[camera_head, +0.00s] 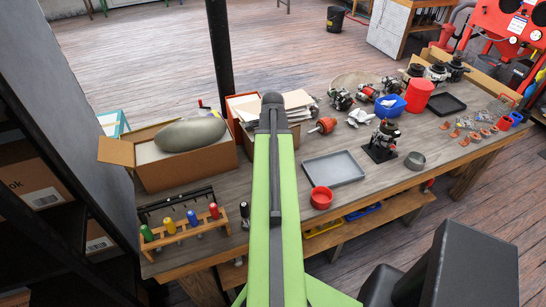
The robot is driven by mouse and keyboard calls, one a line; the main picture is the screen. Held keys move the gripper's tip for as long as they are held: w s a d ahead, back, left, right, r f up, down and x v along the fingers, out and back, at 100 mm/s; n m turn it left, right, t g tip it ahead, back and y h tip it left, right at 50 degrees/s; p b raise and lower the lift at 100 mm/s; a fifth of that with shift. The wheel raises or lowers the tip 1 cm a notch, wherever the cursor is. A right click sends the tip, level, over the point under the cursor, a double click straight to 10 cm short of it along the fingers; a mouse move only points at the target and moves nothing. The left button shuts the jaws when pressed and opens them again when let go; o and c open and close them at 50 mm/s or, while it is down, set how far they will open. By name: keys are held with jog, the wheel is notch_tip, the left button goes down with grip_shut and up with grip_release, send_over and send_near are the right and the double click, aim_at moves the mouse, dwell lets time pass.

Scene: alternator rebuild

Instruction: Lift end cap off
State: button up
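A dark alternator-like assembly (383,140) stands upright on a black base near the right-centre of the workbench. Its end cap cannot be told apart from the rest at this size. A short grey round part (415,161) sits beside it to the right, apart from it. My green arm reaches up through the middle of the view over the bench. My gripper's fingers do not show, so I cannot see what they hold or touch.
A grey tray (333,168) and a red cup (321,197) lie left of the assembly. A blue bowl (390,106), red canister (418,96) and black tray (446,104) stand behind. A cardboard box (150,168) and screwdriver rack (185,231) are at left.

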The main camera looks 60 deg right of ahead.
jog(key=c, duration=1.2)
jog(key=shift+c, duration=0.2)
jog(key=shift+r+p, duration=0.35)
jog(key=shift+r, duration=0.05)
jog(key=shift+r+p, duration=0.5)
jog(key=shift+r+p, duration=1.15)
